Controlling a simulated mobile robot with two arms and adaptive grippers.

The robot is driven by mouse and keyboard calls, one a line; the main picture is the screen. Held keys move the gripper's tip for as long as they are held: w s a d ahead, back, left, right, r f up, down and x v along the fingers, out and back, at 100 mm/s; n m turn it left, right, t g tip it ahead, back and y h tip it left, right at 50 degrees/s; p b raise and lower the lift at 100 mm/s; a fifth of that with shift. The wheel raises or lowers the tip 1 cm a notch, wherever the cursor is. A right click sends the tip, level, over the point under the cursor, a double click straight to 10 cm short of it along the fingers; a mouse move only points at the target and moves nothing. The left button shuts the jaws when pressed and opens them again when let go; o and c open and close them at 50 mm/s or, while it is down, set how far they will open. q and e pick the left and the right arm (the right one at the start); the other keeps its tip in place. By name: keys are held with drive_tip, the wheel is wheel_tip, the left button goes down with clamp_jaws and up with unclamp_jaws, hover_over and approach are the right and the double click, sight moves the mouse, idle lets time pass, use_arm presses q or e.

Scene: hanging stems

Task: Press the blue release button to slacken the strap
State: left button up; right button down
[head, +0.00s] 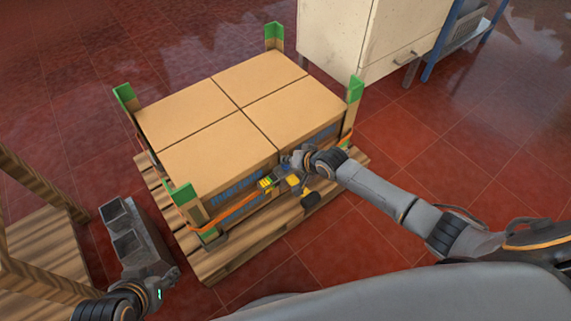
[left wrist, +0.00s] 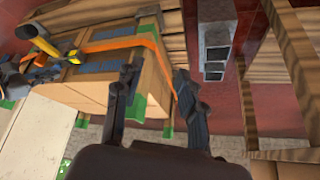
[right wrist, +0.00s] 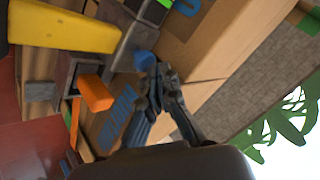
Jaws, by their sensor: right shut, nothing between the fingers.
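The blue release button (right wrist: 146,62) shows in the right wrist view on the strap tensioner, right at my right fingertips; I cannot tell whether they touch it. The tensioner (head: 268,184) sits on the front side of the boxes, with a yellow handle (right wrist: 60,28) and an orange lever (right wrist: 95,93). The orange strap (left wrist: 120,44) runs around the boxes. My right gripper (right wrist: 158,75) is shut and empty; in the head view (head: 290,160) it is beside the tensioner. My left gripper (left wrist: 155,78) is open and empty, away from the tensioner.
Cardboard boxes (head: 215,100) with green corner pieces (head: 125,95) stand on a wooden pallet (head: 225,262). Grey hollow blocks (head: 130,240) stand left of the pallet. A pale cabinet (head: 340,35) is behind. Red tiled floor at right is clear.

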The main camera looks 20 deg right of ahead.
use_arm(q)
drive_tip(key=shift+w+d+r+t+b, duration=0.1)
drive_tip(key=shift+w+d+r+t, duration=0.15)
drive_tip(key=shift+w, duration=0.2)
drive_tip(key=shift+w+d+r+t+b, duration=0.1)
drive_tip(key=shift+w+t, duration=0.25)
drive_tip(key=shift+w, duration=0.15)
drive_tip(key=shift+w+d+r+t+b, duration=0.1)
drive_tip(key=shift+w+r+t, duration=0.15)
drive_tip(key=shift+w, duration=0.2)
use_arm(e)
drive_tip(key=shift+f, duration=0.6)
idle(0.8)
drive_tip(key=shift+r+p, duration=0.6)
drive_tip(key=shift+p, duration=0.1)
use_arm(q)
drive_tip(key=s+a+f+g+p, duration=0.1)
drive_tip(key=s+a+g, duration=0.1)
drive_tip(key=s+g, duration=0.2)
drive_tip(key=shift+s+f+y, duration=0.15)
drive_tip(key=shift+s+y, duration=0.15)
drive_tip(key=shift+s, duration=1.25)
use_arm(e)
drive_tip(key=shift+r, duration=0.45)
use_arm(q)
drive_tip(key=shift+a, duration=0.1)
